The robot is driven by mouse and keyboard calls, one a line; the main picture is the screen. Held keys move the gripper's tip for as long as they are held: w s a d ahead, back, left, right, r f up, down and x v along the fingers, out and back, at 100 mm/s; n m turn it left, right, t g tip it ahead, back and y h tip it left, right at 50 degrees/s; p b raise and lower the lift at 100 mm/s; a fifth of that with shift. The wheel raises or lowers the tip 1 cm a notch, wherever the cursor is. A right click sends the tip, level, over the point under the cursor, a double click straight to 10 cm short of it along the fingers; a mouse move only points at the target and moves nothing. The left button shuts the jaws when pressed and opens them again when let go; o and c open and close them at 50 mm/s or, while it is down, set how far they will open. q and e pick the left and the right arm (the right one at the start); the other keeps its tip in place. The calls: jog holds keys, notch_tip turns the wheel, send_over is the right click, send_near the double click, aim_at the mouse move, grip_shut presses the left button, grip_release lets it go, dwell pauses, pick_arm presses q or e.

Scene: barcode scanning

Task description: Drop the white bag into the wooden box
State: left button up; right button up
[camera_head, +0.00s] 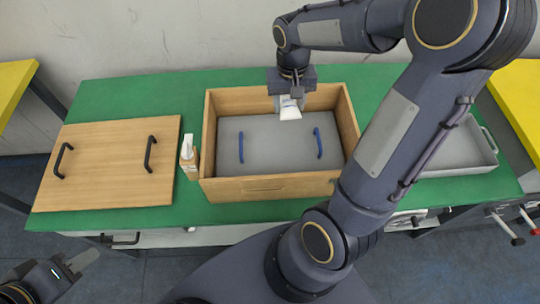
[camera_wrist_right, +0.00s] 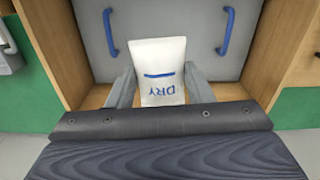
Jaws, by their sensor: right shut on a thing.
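The white bag (camera_head: 290,110) hangs in my right gripper (camera_head: 290,99), over the back part of the open wooden box (camera_head: 265,188). In the right wrist view the white bag (camera_wrist_right: 158,72) shows blue "DRY" lettering and sits between the two fingers of the right gripper (camera_wrist_right: 155,88). Inside the box lies a grey panel (camera_head: 270,165) with two blue handles, also seen in the right wrist view (camera_wrist_right: 170,20). My left gripper (camera_head: 80,262) is at the bottom left, away from the box; its finger opening is unclear.
A wooden lid (camera_head: 110,180) with two black handles lies at the left of the green table (camera_head: 120,95). A grey tray (camera_head: 455,155) is at the right, partly behind my right arm.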

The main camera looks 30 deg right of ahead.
jog(key=o, duration=1.1)
jog(key=shift+c, duration=0.2)
notch_tip(320, 180, up, 8)
jog(key=shift+f, duration=0.1)
jog(key=shift+s, duration=0.1)
jog(key=s+a+n+t+y, duration=0.3)
jog(key=s+a+t, duration=0.2)
jog(key=s+a, duration=0.6)
jog(key=s, duration=0.3)
jog(key=shift+a+f+t+y, duration=0.2)
jog(key=shift+t+y, duration=0.1)
jog(key=shift+y, duration=0.1)
